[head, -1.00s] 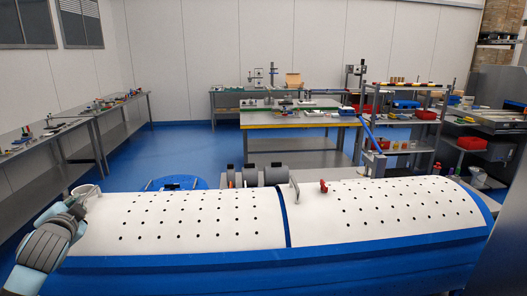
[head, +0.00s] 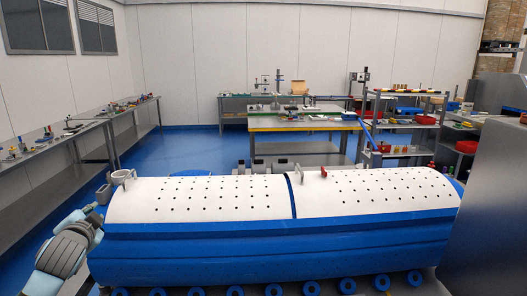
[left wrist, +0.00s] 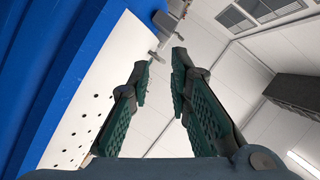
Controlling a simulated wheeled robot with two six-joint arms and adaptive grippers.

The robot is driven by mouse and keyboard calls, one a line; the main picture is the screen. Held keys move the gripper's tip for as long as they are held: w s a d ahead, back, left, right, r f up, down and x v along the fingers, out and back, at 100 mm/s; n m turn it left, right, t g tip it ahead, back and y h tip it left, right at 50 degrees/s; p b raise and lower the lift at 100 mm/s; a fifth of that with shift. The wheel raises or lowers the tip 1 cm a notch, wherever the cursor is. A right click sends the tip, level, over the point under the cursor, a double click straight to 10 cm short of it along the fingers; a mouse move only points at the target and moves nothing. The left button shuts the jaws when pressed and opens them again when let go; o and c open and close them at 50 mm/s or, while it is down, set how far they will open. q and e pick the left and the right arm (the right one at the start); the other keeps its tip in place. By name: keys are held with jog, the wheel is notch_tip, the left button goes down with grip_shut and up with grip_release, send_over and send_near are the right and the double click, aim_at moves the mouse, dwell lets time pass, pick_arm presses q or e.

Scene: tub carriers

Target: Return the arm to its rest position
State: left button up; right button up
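My left gripper (head: 94,213) is at the left end of the long blue tub carrier (head: 270,255), beside its white perforated covers, with the forearm coming up from the lower left corner. In the left wrist view my left gripper (left wrist: 161,60) has its two green-padded fingers apart with nothing between them. The left white cover (left wrist: 108,85) and the blue body lie to the left of the fingers there. A grey handle (head: 122,177) stands on the left cover, apart from the gripper. My right gripper is not in view.
Rollers (head: 235,291) line the carrier's lower front. A grey box surface (head: 490,215) stands close at the right. A long bench (head: 60,145) runs along the left, with open blue floor (head: 165,150) beyond the carrier.

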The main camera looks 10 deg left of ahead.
pick_arm(q)
jog(key=s+d+f+g+h, duration=0.1)
jog(key=s+d+f+g, duration=0.1)
jog(key=s+d+f, duration=0.45)
jog(key=s+d+f+n+g+h, duration=0.15)
jog(key=d+f, duration=0.25)
jog(key=f, duration=0.5)
jog(key=s+d+f+m+g+h, duration=0.1)
jog(key=s+d+f+h, duration=0.1)
jog(key=s+d+f, duration=0.45)
jog(key=s+d+f+n+g+h, duration=0.1)
jog(key=s+d+f+n+g, duration=0.1)
jog(key=s+d+f, duration=0.5)
jog(key=s+d+f+n+g+h, duration=0.2)
jog(key=s+d+g, duration=0.1)
jog(key=s, duration=0.9)
notch_tip(320, 180, down, 19)
jog(key=a+g, duration=0.1)
jog(key=a, duration=0.1)
jog(key=s+f+g, duration=0.1)
jog(key=s+f, duration=1.2)
jog(key=s, duration=0.2)
jog(key=shift+a+f, duration=0.15)
jog(key=shift+a, duration=0.15)
